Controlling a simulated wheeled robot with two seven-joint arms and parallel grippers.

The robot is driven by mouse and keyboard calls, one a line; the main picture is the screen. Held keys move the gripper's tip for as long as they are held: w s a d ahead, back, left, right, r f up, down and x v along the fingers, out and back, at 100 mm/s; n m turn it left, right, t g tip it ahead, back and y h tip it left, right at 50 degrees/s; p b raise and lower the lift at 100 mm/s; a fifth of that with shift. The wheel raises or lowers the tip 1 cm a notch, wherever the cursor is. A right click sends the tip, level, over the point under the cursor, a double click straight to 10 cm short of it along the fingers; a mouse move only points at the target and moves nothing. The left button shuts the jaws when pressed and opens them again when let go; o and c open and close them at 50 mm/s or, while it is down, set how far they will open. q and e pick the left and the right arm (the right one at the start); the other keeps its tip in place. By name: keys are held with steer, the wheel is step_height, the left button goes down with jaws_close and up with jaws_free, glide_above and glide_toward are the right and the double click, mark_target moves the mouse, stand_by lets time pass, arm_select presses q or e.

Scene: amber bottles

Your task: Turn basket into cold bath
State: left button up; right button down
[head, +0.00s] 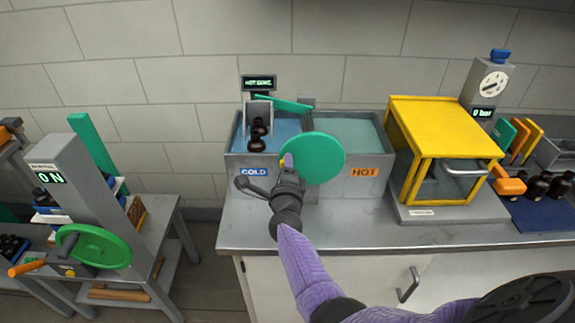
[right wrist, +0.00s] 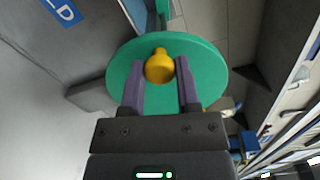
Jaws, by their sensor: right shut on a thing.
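A green disc (head: 312,158) with a yellow knob (right wrist: 160,67) stands at the front of the twin bath. My right gripper (head: 288,168) is shut on the yellow knob; its two fingers also show in the right wrist view (right wrist: 161,85). A grey basket (head: 258,114) holding dark amber bottles (head: 258,134) is at the cold bath (head: 238,146), on the left above the blue COLD label. Its lower part is hard to make out. The hot bath (head: 360,130) on the right holds pale green liquid and no basket shows there. My left gripper is not in view.
A green bar (head: 284,103) crosses above the bath. A yellow-framed cabinet (head: 440,150) stands right of it, with more bottles (head: 548,186) on a blue mat beyond. A grey machine with a green handwheel (head: 95,246) stands left. The counter front (head: 400,234) is clear.

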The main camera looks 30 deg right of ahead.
step_height(320, 180, down, 2)
steer(key=n+b, duration=0.1)
steer(key=n, duration=0.2)
steer(key=shift+a+n, duration=0.1)
steer(key=shift+n, duration=0.2)
steer(key=shift+f, duration=0.1)
stand_by(0.4)
steer(key=shift+c, duration=1.7)
jaws_free()
